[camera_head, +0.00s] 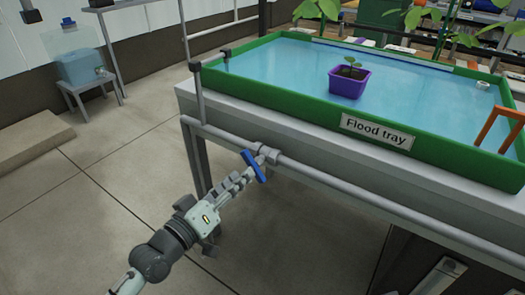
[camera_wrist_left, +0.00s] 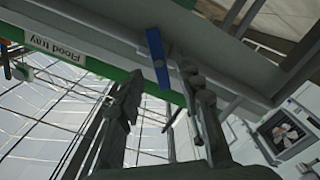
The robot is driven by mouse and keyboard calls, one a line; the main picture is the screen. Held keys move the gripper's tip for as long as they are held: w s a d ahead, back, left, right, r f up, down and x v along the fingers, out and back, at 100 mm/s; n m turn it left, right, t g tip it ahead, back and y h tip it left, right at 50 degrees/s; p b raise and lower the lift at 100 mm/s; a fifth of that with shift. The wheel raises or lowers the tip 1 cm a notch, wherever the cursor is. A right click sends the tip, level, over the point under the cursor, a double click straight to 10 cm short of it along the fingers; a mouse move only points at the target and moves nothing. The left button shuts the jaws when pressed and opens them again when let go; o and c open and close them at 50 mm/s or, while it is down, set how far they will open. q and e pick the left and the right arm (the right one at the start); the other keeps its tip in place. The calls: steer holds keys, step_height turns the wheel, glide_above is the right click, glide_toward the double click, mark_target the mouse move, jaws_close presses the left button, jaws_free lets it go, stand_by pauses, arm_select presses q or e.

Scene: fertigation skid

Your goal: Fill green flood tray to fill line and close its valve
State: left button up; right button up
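The green flood tray (camera_head: 300,103) stands on a grey bench and holds blue water across its floor. A thin strip (camera_head: 385,56) runs along its far inner wall; I cannot tell the water level against it. A blue valve handle (camera_head: 253,166) sits on the grey pipe under the tray's front edge, slanted in the head view. My left gripper (camera_head: 238,182) is just in front of the handle. In the left wrist view its fingers (camera_wrist_left: 161,82) are apart, with the blue handle (camera_wrist_left: 156,55) beyond and between their tips; contact is unclear. My right gripper is out of view.
A purple pot (camera_head: 348,83) with a seedling stands in the water. An orange frame (camera_head: 490,125) is at the tray's right end. A grey post (camera_head: 198,92) rises by the left corner. A blue container (camera_head: 82,66) sits on a stand at left.

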mark_target(253, 165)
arm_select(q)
steer(key=x, duration=0.6)
steer(key=shift+d, duration=0.1)
steer(key=shift+c, duration=0.3)
jaws_close()
